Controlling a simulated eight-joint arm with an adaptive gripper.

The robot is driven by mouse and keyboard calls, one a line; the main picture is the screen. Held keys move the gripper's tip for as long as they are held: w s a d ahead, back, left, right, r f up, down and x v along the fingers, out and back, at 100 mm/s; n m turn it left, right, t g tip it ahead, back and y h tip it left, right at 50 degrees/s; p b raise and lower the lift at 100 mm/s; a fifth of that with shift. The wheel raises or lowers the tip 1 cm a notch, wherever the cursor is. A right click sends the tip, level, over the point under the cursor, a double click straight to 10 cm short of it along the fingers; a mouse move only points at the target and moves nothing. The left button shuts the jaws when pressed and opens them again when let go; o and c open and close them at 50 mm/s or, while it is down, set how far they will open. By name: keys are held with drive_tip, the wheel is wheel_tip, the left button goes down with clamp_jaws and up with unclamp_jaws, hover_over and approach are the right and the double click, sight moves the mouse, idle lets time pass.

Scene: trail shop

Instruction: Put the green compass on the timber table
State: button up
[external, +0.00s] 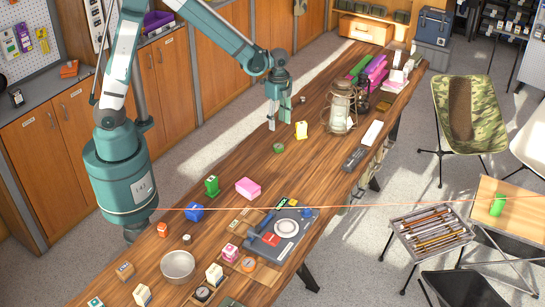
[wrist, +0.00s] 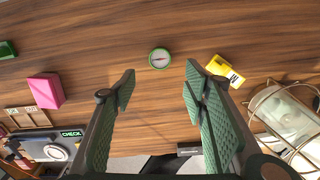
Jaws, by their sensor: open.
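The green compass (wrist: 160,59) is a round green-rimmed disc with a pale face and a red needle. It lies flat on the long wooden counter (wrist: 80,60); it also shows in the external view (external: 278,148). My gripper (external: 279,126) is open and empty above the counter, a little behind the compass in the external view. In the wrist view my gripper (wrist: 160,82) has its fingers spread, with the compass just beyond the fingertips, roughly centred between them. A small wood-topped table (external: 476,198) stands at the right with a green object (external: 497,205) on it.
A yellow item (external: 301,130) and a glass lantern (external: 340,108) stand right of the compass. A pink block (external: 248,188) lies to its left. A metal rack (external: 431,234) stands beside the small table. Bare counter surrounds the compass.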

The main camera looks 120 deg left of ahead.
drive_tip(key=shift+d+r, duration=0.1)
drive_tip(key=w+d+r+t, duration=0.1)
drive_tip(key=d+r, duration=0.4)
drive_tip(key=d, duration=0.4)
drive_tip(key=d+r+t+y, duration=0.1)
drive_tip(key=d+r, duration=0.4)
drive_tip(key=d, duration=0.4)
drive_tip(key=w+d+r+t, duration=0.1)
drive_tip(key=d+r, duration=0.5)
drive_tip(key=d, duration=0.2)
drive_tip(key=s+d+r+t, duration=0.1)
drive_tip(key=s+d, duration=0.2)
drive_tip(key=d, duration=0.4)
drive_tip(key=s+d+r+n+t, duration=0.1)
drive_tip(key=s+d, duration=0.3)
drive_tip(key=d, duration=0.4)
drive_tip(key=s+d+r+t+h, duration=0.1)
drive_tip(key=s+d+t, duration=0.1)
drive_tip(key=s+d, duration=0.2)
drive_tip(key=d, duration=0.3)
drive_tip(key=shift+s+d+r+n, duration=0.25)
drive_tip(key=shift+d+n, duration=0.05)
drive_tip(key=shift+n, duration=0.1)
